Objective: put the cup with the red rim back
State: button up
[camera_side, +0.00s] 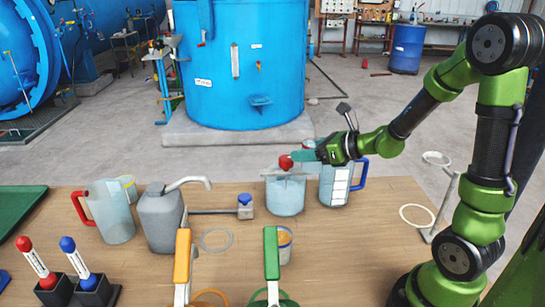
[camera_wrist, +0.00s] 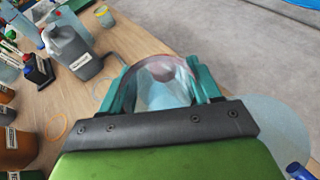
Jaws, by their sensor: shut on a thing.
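My gripper (camera_side: 303,156) reaches in from the right at the back of the table, with its teal fingers pointing left. In the wrist view my gripper (camera_wrist: 162,92) is shut on a clear cup (camera_wrist: 160,78) with a reddish tint, held between the two fingers. In the side view the cup (camera_side: 308,143) is mostly hidden by the fingers; only a small reddish part shows above them. The cup's full rim and its base cannot be made out.
A grey jerrycan (camera_side: 163,220), a red-handled jug (camera_side: 115,218) and a yellow-rimmed cup (camera_side: 129,186) stand left. A pale ring (camera_side: 418,206) lies on the right.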

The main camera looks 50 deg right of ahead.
jog(key=s+a+f+n+g+y, duration=0.5)
jog(key=s+n+g+y, duration=0.4)
jog(key=n, duration=0.3)
jog(key=shift+t+y, duration=0.4)
jog(key=f, duration=1)
jog(key=shift+s+a, duration=0.1)
jog(key=shift+s, duration=0.15)
jog(key=o, duration=1.2)
jog(key=shift+f, duration=0.1)
